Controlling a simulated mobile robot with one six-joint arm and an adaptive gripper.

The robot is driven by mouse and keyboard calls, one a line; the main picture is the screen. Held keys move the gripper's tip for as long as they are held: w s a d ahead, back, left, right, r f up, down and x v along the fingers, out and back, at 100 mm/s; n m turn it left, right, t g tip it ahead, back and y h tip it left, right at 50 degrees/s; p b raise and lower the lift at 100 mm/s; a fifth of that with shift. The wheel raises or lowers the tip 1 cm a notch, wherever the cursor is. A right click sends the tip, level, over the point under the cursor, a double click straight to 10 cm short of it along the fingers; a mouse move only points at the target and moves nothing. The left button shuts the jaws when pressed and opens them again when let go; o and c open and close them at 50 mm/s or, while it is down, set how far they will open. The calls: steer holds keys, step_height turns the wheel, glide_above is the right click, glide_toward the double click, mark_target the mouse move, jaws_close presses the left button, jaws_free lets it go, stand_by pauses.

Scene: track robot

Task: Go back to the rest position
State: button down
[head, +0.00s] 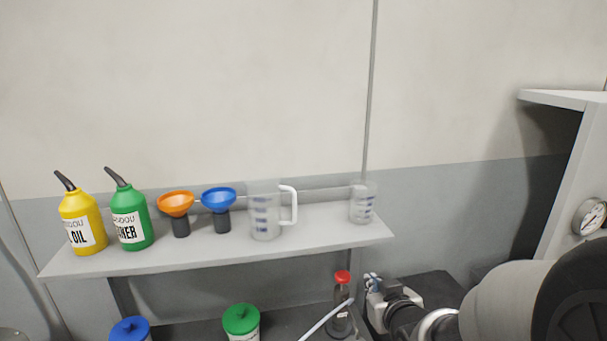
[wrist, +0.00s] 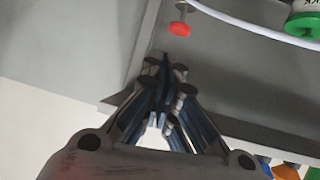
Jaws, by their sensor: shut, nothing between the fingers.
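My arm reaches in from the lower right of the head view. My gripper (head: 373,283) is near the right end of the shelf, below its level and just right of the red-capped bottle (head: 342,282). In the wrist view my gripper (wrist: 163,72) has its fingertips together with nothing between them.
A grey shelf (head: 300,240) holds a yellow oil bottle (head: 83,222), a green bottle (head: 130,215), orange (head: 176,203) and blue (head: 219,199) funnels and two clear measuring cups. Green-lidded (head: 241,319) and blue-lidded (head: 130,329) containers stand below. A gauge (head: 590,216) is at right.

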steer(key=s+a+r+g, duration=0.1)
steer(key=s+g, duration=0.3)
steer(key=s, duration=1.1)
steer(key=s+a+r+m+g, duration=0.1)
steer(key=s+r+g, duration=0.2)
steer(key=s, duration=1.1)
steer(key=shift+s+m+g+h, duration=0.3)
steer(key=shift+s+g+h, duration=0.1)
steer(key=shift+g, duration=0.2)
steer(key=w+f+n+t+y+p, duration=0.2)
steer(key=w+t, duration=0.8)
steer(key=w, duration=2.3)
steer(key=shift+d+f+y+p, duration=0.15)
steer(key=shift+f+y+p, duration=0.15)
steer(key=shift+f+y, duration=0.35)
steer(key=shift+w+f, duration=0.1)
steer(key=shift+f, duration=0.05)
steer(key=shift+w, duration=0.1)
